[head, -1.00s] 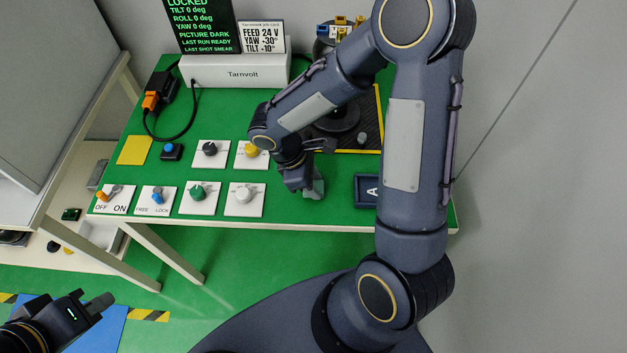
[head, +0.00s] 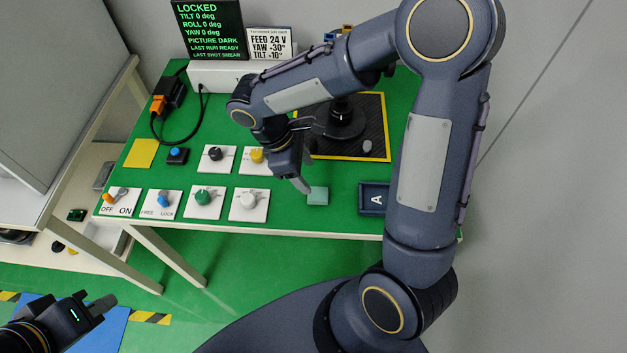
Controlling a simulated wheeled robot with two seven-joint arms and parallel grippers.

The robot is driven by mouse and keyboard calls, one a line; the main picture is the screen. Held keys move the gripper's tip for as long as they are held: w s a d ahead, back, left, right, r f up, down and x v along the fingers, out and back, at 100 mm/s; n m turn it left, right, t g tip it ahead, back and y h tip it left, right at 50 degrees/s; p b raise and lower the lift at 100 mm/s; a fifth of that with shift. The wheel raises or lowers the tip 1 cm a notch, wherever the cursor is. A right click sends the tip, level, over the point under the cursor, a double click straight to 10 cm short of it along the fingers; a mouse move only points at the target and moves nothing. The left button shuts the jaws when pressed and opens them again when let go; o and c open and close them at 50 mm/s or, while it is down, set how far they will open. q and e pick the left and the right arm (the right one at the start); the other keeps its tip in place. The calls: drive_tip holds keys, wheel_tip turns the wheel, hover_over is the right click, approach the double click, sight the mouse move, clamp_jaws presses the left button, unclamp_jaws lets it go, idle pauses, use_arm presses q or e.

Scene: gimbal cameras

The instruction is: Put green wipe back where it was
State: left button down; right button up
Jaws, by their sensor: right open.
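The green wipe (head: 318,196) is a small pale green square lying on the green table top (head: 285,218) near its front edge, left of the dark plate marked A. My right gripper (head: 303,187) points down just left of and behind the wipe. It is open and looks empty, and it appears apart from the wipe; its exact height is hard to judge. My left gripper (head: 102,304) is low at the left, away from the table top, and its finger gap cannot be made out.
Switch and knob plates (head: 204,201) stand in two rows left of the wipe. A yellow square (head: 142,153) lies at the left. The dark plate marked A (head: 373,198) is right of the wipe. A black round-based stand (head: 338,122) sits on a yellow-edged mat (head: 371,101) behind.

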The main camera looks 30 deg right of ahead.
drive_tip(key=s+d+r+m+t+y, duration=0.1)
drive_tip(key=s+r+m+t+y, duration=0.6)
drive_tip(key=s+m, duration=0.6)
wheel_tip(320, 180, up, 3)
drive_tip(key=shift+s+d+f+m+t+y, duration=0.2)
drive_tip(key=shift+d+m+t+y, duration=0.15)
drive_tip(key=shift+t, duration=0.15)
idle(1.4)
